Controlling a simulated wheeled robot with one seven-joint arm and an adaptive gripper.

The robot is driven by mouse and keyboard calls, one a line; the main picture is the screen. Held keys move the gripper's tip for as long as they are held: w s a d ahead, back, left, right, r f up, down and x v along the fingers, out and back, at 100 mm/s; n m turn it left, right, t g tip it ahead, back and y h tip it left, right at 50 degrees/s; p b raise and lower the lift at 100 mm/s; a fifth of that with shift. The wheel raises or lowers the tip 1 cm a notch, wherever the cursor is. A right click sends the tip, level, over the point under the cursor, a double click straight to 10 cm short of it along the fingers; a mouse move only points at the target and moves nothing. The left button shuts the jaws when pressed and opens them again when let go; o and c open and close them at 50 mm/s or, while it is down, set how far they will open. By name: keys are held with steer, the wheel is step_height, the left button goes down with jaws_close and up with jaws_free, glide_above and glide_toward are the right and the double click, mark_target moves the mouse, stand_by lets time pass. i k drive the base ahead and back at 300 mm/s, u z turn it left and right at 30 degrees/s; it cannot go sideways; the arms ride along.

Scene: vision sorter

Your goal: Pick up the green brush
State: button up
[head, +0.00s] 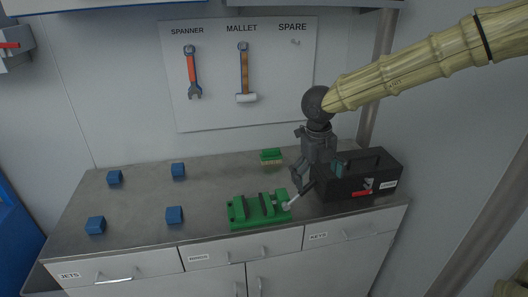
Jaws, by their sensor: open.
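The green brush (271,155) lies on the grey worktop towards the back, with a green back on top and pale bristles below. My gripper (301,191) reaches down from the right, with its fingers spread and nothing seen between them. It is to the right of the brush and nearer the front, between a green vise-like block (240,214) and a black toolbox (345,185). I cannot tell how high the fingertips are above the worktop.
Several blue cubes (178,170) stand on the left of the worktop (140,205). A spanner (192,75) and a mallet (244,75) hang on a white board (215,115). The black toolbox stands close to my gripper's right.

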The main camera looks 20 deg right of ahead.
mark_target(271, 156)
steer(key=z, duration=0.05)
steer(key=i, duration=1.3)
